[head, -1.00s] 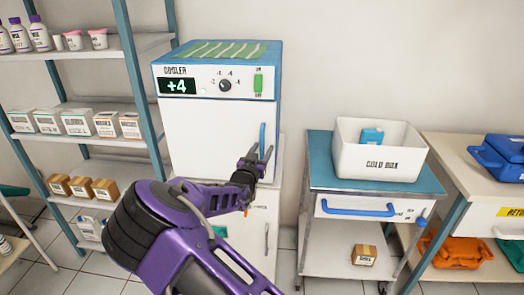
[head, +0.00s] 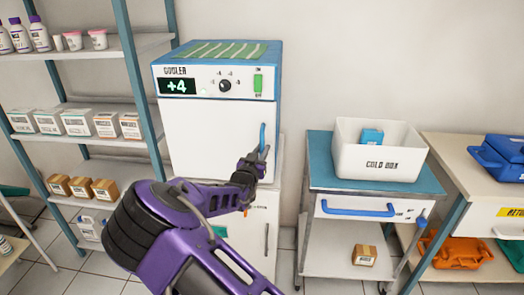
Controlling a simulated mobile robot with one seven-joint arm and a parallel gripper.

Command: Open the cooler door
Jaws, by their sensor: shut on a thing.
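The cooler (head: 216,110) is a white box with a blue top, standing on a white cabinet. Its display reads +4. Its white door (head: 205,140) looks closed. A vertical blue handle (head: 262,134) is on the door's right side. My gripper (head: 262,153), at the end of my purple arm, is at the lower part of the handle and shut on it. The fingers hide the handle's lower end, and my arm covers the cabinet front below.
A blue-framed shelf (head: 138,80) with boxes and bottles stands close on the left. A trolley (head: 318,180) with a blue handle bears a white cold box (head: 376,165) on the right. Another table (head: 450,160) with blue and orange cases is farther right.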

